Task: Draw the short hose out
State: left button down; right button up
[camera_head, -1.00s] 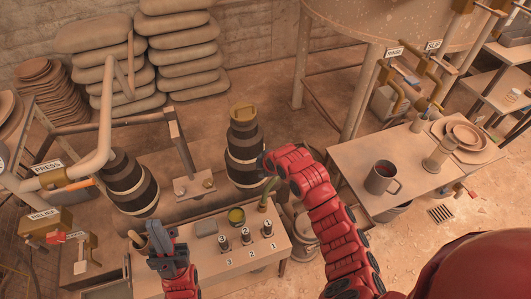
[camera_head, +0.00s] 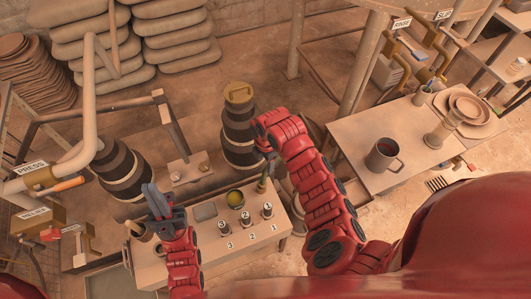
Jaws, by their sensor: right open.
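The short hose (camera_head: 264,177) is a thin green piece standing at the back right corner of the small bench (camera_head: 205,260). Its lower end sits in a brownish holder or cup, and its upper part is partly hidden by my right gripper. My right gripper (camera_head: 268,153) is open, just above and beside the hose top; I cannot tell whether it touches the hose. My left gripper (camera_head: 158,202) is over the left side of the bench near a small pot (camera_head: 140,230), away from the hose; its grey fingers show but their gap is unclear.
A right-hand table holds a dark mug (camera_head: 383,156) and plates (camera_head: 468,110). A PRESS lever (camera_head: 68,184) is at left.

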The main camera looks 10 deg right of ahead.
aim_at(265, 170)
notch_tip(265, 170, down, 7)
jog(key=shift+w+a+r+p, duration=0.1)
jog(key=shift+w+r+p, duration=0.1)
jog(key=shift+p, duration=0.15)
jog(key=shift+s+f, duration=0.1)
jog(key=shift+f, duration=0.65)
jog(key=shift+c, duration=0.3)
grip_shut()
